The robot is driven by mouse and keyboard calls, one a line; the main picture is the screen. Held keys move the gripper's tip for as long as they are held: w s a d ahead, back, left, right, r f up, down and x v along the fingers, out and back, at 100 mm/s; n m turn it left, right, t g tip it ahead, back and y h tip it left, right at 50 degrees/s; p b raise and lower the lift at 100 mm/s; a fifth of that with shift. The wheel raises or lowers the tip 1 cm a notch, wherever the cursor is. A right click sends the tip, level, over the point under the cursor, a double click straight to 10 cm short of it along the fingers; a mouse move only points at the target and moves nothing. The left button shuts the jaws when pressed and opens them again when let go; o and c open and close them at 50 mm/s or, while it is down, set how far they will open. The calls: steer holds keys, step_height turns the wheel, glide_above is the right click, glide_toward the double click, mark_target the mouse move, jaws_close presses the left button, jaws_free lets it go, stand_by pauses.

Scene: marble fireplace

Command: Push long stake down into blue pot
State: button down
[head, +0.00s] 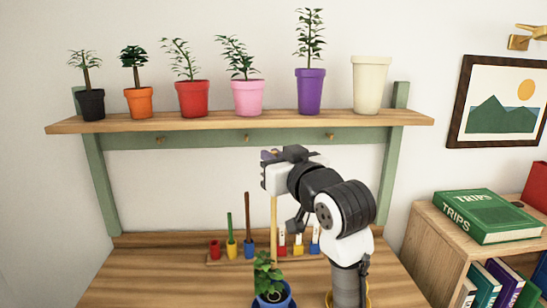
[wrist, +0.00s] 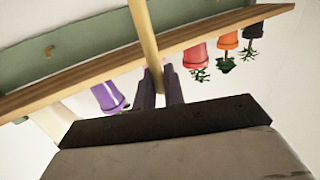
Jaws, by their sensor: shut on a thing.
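The long stake (head: 274,225) is a thin tan rod, standing nearly upright in the head view. The blue pot (head: 288,301) with a leafy green plant (head: 266,272) stands below it at the front of the bench. The stake's lower end is lost at the leaves, so I cannot tell how deep it sits. My gripper is high above the pot, its fingers mostly hidden in the head view. In the wrist view my gripper (wrist: 159,88) is shut around the stake (wrist: 148,40), near one end of it.
A wooden rack (head: 222,258) with coloured holders and shorter stakes stands behind the pot. A shelf (head: 240,121) with several potted plants and a cream pot (head: 371,84) is above and behind. The bench's left is clear.

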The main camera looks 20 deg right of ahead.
mark_target(275, 214)
step_height(275, 214, down, 9)
steer(key=b, duration=0.6)
steer(key=shift+r, duration=0.15)
stand_by(0.9)
steer(key=shift+f+b, duration=0.35)
steer(key=shift+f, duration=0.4)
steer(key=shift+f+b, duration=0.35)
steer(key=shift+f, duration=0.3)
steer(key=shift+f+b, duration=0.4)
stand_by(0.3)
steer(key=shift+f, duration=0.2)
